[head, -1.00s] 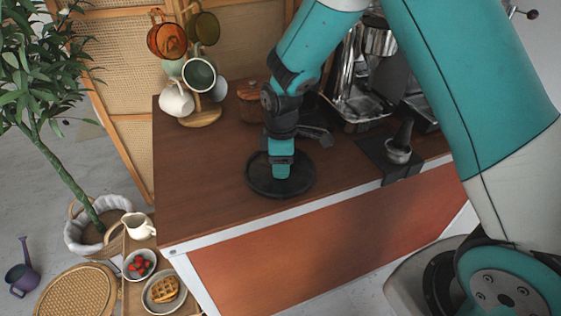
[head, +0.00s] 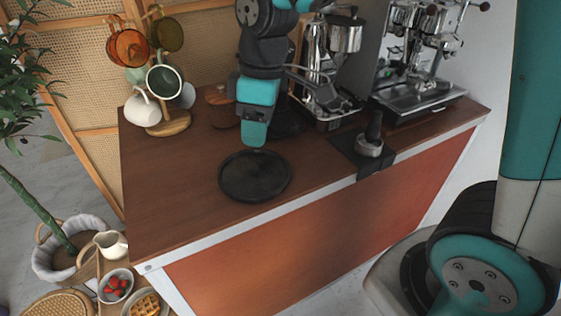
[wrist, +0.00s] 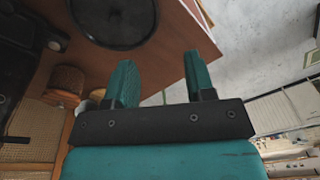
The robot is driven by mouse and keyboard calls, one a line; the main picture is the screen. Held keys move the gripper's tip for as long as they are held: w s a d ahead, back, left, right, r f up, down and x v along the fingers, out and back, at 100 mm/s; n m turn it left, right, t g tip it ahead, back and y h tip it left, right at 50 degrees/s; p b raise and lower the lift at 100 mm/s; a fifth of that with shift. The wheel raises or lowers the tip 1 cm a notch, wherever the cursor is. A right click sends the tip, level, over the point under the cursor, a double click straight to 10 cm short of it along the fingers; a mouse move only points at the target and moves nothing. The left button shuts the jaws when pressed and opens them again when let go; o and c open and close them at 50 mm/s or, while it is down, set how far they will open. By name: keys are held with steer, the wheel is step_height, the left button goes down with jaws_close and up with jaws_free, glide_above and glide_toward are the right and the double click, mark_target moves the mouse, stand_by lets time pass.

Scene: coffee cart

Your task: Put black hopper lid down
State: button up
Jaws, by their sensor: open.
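The black hopper lid (head: 254,180) lies flat on the brown counter (head: 185,205), near its front edge. It is a round dark disc with a raised rim. It also shows at the top of the wrist view (wrist: 112,20), partly cut off. My gripper (head: 254,146) is above the lid's back edge in the head view and apart from it. In the wrist view the two teal fingers (wrist: 160,75) are spread with nothing between them.
A mug tree (head: 170,122) with several mugs stands at the back left. A grinder (head: 325,75) and an espresso machine (head: 420,60) stand at the back right. A tamper (head: 371,140) sits on a black mat right of the lid. The counter's left front is clear.

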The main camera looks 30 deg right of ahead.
steer(key=s+a+r+m+y, duration=0.1)
steer(key=s+m, duration=0.1)
steer(key=s, duration=0.6)
steer(key=s+a+r+m+y, duration=0.1)
steer(key=s+r+m, duration=0.1)
steer(key=s, duration=0.6)
steer(key=shift+s+a+y, duration=0.2)
steer(key=shift+a+y, duration=0.1)
steer(key=shift+a, duration=0.05)
